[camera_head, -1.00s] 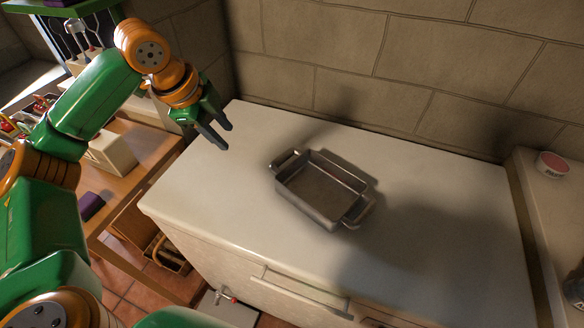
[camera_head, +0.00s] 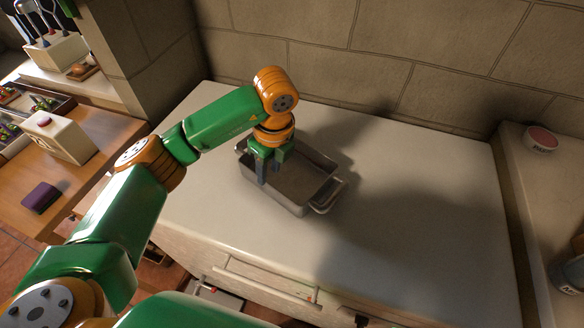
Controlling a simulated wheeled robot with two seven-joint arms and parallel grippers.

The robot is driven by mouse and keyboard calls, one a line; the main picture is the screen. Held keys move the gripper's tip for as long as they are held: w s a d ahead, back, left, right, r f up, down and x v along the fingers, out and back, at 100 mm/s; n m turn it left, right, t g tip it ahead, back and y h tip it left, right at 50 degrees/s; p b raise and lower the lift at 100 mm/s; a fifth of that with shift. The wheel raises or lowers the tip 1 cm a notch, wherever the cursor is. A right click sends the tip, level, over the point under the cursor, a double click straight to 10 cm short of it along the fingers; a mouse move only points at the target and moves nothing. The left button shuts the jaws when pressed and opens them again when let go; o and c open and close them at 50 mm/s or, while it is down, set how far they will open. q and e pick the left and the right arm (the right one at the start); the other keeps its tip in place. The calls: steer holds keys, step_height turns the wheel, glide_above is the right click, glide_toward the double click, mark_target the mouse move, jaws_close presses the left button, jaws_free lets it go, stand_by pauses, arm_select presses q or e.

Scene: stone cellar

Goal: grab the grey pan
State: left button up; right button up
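The grey pan (camera_head: 305,179) is a rectangular metal roasting pan with a handle at each end. It sits upright on the white top of a chest-like unit. My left gripper (camera_head: 268,173) points down over the left part of the pan, its dark fingers a little apart and looking open. The fingers overlap the pan's near left wall in the picture; whether they touch it or straddle it I cannot tell. My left wrist and fingers hide part of the pan's left end. My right gripper is not in view.
The white top (camera_head: 410,218) is clear around the pan. A stone wall (camera_head: 400,50) runs behind it. A round tin (camera_head: 540,139) stands on a ledge at right. At left, a wooden table (camera_head: 92,170) holds a cream box (camera_head: 62,139) and a purple item (camera_head: 41,197).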

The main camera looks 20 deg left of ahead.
mark_target(269, 195)
arm_select(q)
steer(key=f+p, duration=0.1)
steer(key=f, duration=0.1)
steer(key=shift+s+a+f+p, duration=0.2)
steer(key=shift+s+f+p, duration=0.1)
steer(key=shift+s+p, duration=0.1)
steer(key=f, duration=0.3)
steer(key=shift+w+a+f, duration=0.1)
steer(key=shift+w+a, duration=0.1)
jaws_close()
stand_by(0.7)
